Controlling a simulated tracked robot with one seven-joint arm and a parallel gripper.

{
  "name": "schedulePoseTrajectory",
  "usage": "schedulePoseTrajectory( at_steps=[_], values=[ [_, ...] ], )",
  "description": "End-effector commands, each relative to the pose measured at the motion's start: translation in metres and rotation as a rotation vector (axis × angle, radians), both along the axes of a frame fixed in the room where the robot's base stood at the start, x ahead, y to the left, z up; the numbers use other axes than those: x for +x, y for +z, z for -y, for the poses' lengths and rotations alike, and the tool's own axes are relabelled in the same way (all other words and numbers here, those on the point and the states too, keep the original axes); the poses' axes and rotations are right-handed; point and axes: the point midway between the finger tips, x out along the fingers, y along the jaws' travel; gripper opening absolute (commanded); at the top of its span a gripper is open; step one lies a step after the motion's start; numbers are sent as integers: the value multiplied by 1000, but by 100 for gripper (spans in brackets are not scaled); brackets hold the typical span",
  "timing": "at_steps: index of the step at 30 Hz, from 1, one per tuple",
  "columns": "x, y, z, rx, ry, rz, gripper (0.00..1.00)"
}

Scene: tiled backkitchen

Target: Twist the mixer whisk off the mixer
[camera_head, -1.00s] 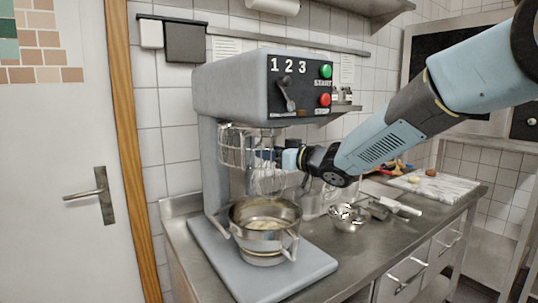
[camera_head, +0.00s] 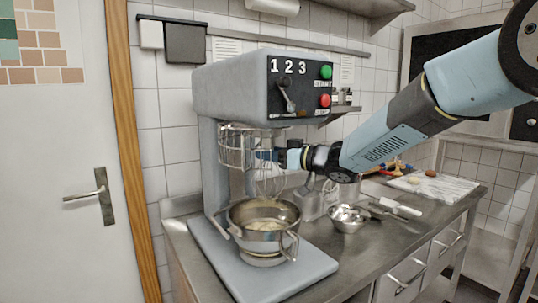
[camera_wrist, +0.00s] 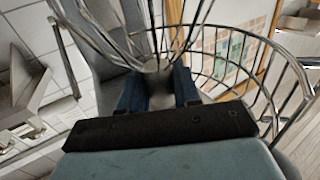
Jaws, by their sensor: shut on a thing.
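The grey mixer (camera_head: 225,92) stands on the counter with its head over a metal bowl (camera_head: 262,214). The wire whisk (camera_head: 270,184) hangs upright below the mixer head, above and partly inside the bowl. My gripper (camera_head: 264,155) reaches in from the right at the whisk's upper part, just below the head. In the wrist view my gripper (camera_wrist: 156,88) has its dark blue fingers on either side of the whisk's metal stem, with the whisk's wires (camera_wrist: 165,35) fanning out beyond. It is shut on the whisk. The joint between whisk and mixer is hidden.
A wire guard (camera_head: 236,148) curves round the whisk at the left and also shows in the wrist view (camera_wrist: 285,75). A small metal bowl (camera_head: 348,218) and utensils lie on the counter (camera_head: 370,250) to the right. A white board (camera_head: 440,186) lies farther back.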

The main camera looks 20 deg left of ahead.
Motion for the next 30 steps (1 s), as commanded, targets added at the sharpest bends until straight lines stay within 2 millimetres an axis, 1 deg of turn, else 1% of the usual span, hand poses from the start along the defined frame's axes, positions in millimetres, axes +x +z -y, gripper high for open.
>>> schedulePoseTrajectory(
  at_steps=[1,12,24,30],
  values=[
    [0,-3,0,-3,0,-4,0],
    [0,-3,0,-4,3,-4,0],
    [1,-4,0,-4,133,-4,0],
    [0,-4,1,-5,140,-5,0]
  ],
)
